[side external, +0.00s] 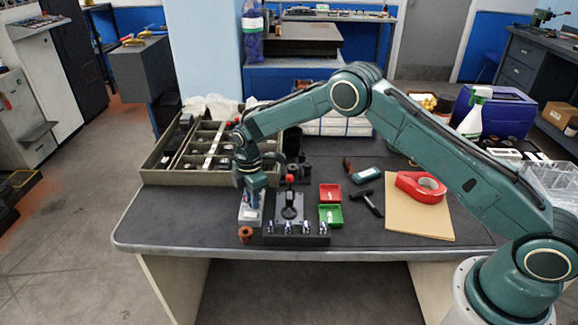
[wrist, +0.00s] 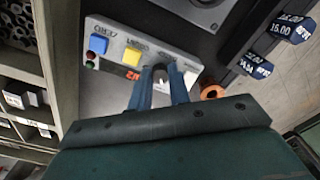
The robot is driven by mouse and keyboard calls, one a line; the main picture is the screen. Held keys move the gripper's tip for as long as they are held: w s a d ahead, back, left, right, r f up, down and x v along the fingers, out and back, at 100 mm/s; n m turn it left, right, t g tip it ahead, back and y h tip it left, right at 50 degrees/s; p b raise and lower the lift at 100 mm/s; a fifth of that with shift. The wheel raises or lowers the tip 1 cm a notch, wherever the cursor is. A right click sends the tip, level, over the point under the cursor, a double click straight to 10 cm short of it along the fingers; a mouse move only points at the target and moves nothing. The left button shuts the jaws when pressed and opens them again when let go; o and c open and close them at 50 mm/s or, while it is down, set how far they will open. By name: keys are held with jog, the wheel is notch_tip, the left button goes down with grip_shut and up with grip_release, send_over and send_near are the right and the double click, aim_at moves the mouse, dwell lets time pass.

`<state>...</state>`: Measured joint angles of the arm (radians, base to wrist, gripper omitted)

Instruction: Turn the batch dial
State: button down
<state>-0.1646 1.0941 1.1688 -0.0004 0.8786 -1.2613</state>
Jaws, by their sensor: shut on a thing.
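A small light-grey panel (side external: 249,216) stands near the front of the table, below my gripper (side external: 251,200). In the wrist view the panel (wrist: 116,32) carries a blue button (wrist: 98,46), a yellow button (wrist: 131,57), a red display (wrist: 133,75) and small red and green lamps. The batch dial (wrist: 159,73), a dark knob with a pale part, sits between the two blue fingers of my gripper (wrist: 159,88). My gripper is shut on the dial from above. The dial is hidden in the side view, and its pointer setting is not readable.
A compartmented crate (side external: 147,178) stands behind left. An orange-brown spool (side external: 245,234) is close in front of the panel. A dark rack (side external: 296,239) and a stand with a red-knobbed lever (side external: 290,205) are just right. Red (side external: 330,193) and green (side external: 330,215) trays lie farther right.

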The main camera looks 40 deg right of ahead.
jog(key=m, duration=1)
jog(key=shift+m, duration=0.3)
jog(key=m, duration=0.3)
jog(key=shift+r, duration=0.1)
jog(key=shift+m, duration=0.4)
